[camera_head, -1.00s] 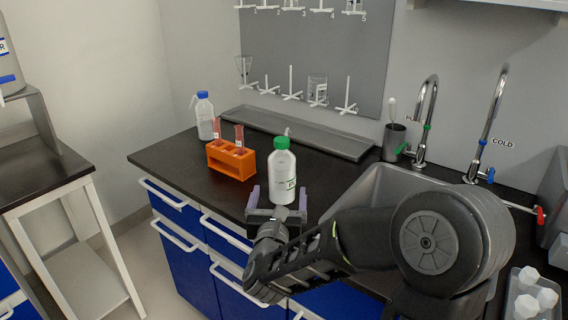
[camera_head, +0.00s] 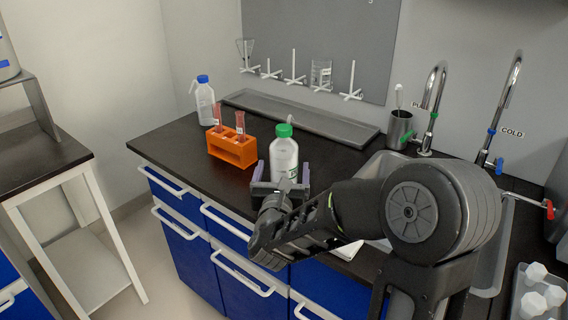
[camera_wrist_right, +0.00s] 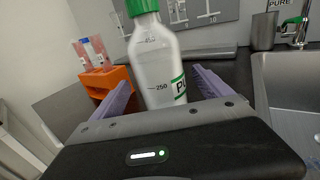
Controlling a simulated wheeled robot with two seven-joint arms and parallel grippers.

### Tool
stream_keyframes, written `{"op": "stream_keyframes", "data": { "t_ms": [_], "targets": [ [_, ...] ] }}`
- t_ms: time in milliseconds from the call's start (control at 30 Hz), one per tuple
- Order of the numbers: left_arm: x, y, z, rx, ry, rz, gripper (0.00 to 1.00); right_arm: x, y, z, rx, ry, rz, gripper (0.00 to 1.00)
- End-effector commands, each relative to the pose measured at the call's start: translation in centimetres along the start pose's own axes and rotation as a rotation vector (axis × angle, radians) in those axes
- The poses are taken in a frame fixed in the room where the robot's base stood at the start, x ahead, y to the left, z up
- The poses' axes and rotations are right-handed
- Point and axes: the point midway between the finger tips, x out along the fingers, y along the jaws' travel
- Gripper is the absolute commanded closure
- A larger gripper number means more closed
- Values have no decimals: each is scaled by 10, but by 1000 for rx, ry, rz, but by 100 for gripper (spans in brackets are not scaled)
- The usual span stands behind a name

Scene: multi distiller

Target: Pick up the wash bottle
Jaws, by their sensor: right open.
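The wash bottle with a green cap (camera_head: 284,158) stands upright on the dark counter, left of the sink. It is white and translucent with a green-edged label, and it fills the middle of the right wrist view (camera_wrist_right: 158,70). My right gripper (camera_head: 281,176) is open, with its purple fingers on either side of the bottle's lower part. In the right wrist view the bottle stands between and just beyond the fingers (camera_wrist_right: 160,92); I cannot tell whether they touch it. A second wash bottle with a blue cap (camera_head: 204,103) stands at the back left. My left gripper is not in view.
An orange rack (camera_head: 232,148) with red-filled tubes stands left of the green-capped bottle. A grey tray (camera_head: 300,119) lies along the wall behind. The sink (camera_head: 376,168), taps (camera_head: 433,110) and a dark cup (camera_head: 399,129) are to the right. The counter's front edge is close below.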

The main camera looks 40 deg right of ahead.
Motion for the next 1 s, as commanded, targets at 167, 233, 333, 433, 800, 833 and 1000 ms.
{"op": "stream_keyframes", "data": {
  "t_ms": [167, 233, 333, 433, 800, 833, 1000],
  "targets": [
    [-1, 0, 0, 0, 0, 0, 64, 2, 0, 1, -1, 0, 0, 11],
    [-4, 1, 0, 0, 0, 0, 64, 8, 0, 2, -2, 0, 0, 11],
    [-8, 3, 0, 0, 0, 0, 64, 21, -1, 2, -3, 1, -2, 11],
    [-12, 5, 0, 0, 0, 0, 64, 37, -2, 3, -3, 0, -2, 11],
    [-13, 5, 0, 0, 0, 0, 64, 52, -1, 1, -1, -1, 1, 11],
    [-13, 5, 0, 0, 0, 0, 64, 52, -1, 1, -1, -1, 1, 11],
    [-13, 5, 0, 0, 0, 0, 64, 52, -1, 1, -1, -1, 1, 11]
  ]
}}
